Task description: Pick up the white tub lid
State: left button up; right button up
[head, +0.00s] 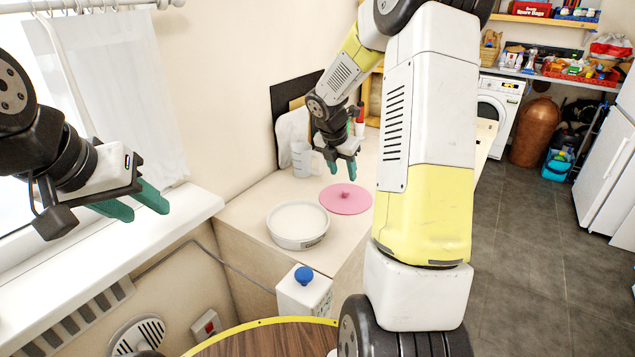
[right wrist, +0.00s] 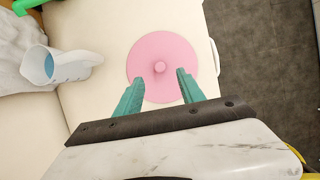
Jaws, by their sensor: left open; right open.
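A flat round pink lid (head: 345,199) with a small knob in its middle lies on the pale counter, and it also shows in the right wrist view (right wrist: 145,50). A round white tub (head: 298,242) stands beside it, nearer to me and to the left. My right gripper (head: 342,172) is open and empty above the pink lid. In the right wrist view its teal fingertips (right wrist: 159,76) point at the lid, one on each side of the knob's line. My left gripper (head: 132,207) is open and empty by the window sill, far from the lid.
A clear measuring jug (head: 301,160) stands behind the tub by the wall, and it shows in the right wrist view (right wrist: 62,67). A white carton with a blue cap (head: 304,289) stands in front of the counter. The counter around the lid is mostly clear.

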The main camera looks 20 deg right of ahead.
aim_at(346, 190)
jog(key=x, duration=0.8)
jog(key=shift+a+f, duration=0.1)
grip_shut()
